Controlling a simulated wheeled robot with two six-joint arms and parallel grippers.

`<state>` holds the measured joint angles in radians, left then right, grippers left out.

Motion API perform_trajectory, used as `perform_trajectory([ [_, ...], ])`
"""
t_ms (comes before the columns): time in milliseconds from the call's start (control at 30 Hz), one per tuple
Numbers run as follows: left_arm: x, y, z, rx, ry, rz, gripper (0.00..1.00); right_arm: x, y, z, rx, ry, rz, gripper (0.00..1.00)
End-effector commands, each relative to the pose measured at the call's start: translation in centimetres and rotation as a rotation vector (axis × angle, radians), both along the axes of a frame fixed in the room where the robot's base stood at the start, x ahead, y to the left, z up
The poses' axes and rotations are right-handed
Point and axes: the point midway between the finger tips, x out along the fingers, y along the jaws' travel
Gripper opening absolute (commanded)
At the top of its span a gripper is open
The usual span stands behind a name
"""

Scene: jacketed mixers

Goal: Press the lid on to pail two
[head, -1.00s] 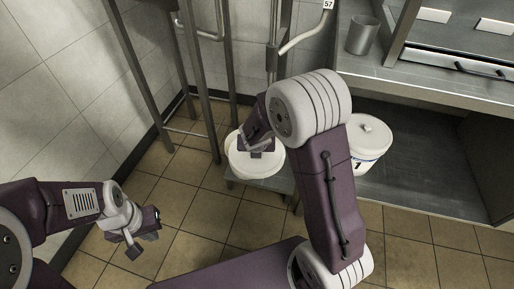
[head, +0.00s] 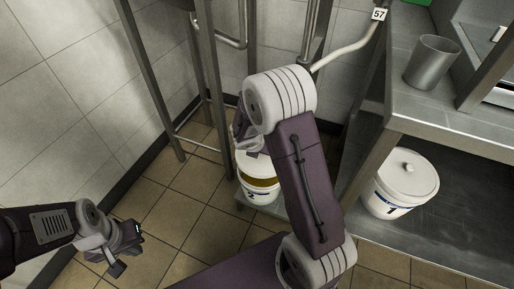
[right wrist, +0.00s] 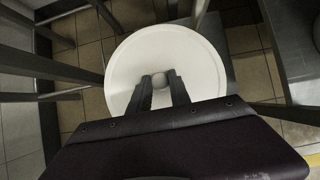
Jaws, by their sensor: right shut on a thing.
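Pail two (head: 261,196) is white with a blue band and a "2", standing upright on a low grey platform. Its white round lid (head: 252,164) is above it. A yellow-brown strip shows between lid and pail wall, seemingly the pail's inside, so the lid looks raised off the rim. My right gripper (right wrist: 161,82) is shut on the lid's round knob (right wrist: 160,79); the lid (right wrist: 205,65) hides the pail in the right wrist view. In the head view my right arm partly covers this gripper. My left gripper (head: 130,254) is open and empty at lower left, away from the pails.
Pail one (head: 397,190), lidded, stands at the right beneath the steel bench (head: 450,125). A steel beaker (head: 432,63) is on the bench. Metal frame posts (head: 213,90) rise close behind pail two's left side. Tiled floor (head: 190,205) is clear to the left.

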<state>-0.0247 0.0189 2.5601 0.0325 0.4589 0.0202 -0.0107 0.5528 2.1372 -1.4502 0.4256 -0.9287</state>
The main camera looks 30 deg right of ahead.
Motion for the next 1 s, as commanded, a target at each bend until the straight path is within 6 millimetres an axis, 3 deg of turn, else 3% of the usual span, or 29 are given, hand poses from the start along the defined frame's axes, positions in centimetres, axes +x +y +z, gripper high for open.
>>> perform_trajectory([
  [600, 0.0, 0.0, -5.9, 0.000, 0.000, 0.000, 0.00, 0.0, 0.0, -6.2, 0.000, 0.000, 0.002, 0.00],
  [1000, 0.0, 0.0, -6.1, 0.000, 0.000, 0.000, 0.00, 0.0, 0.0, -6.3, 0.000, 0.000, 0.002, 0.00],
])
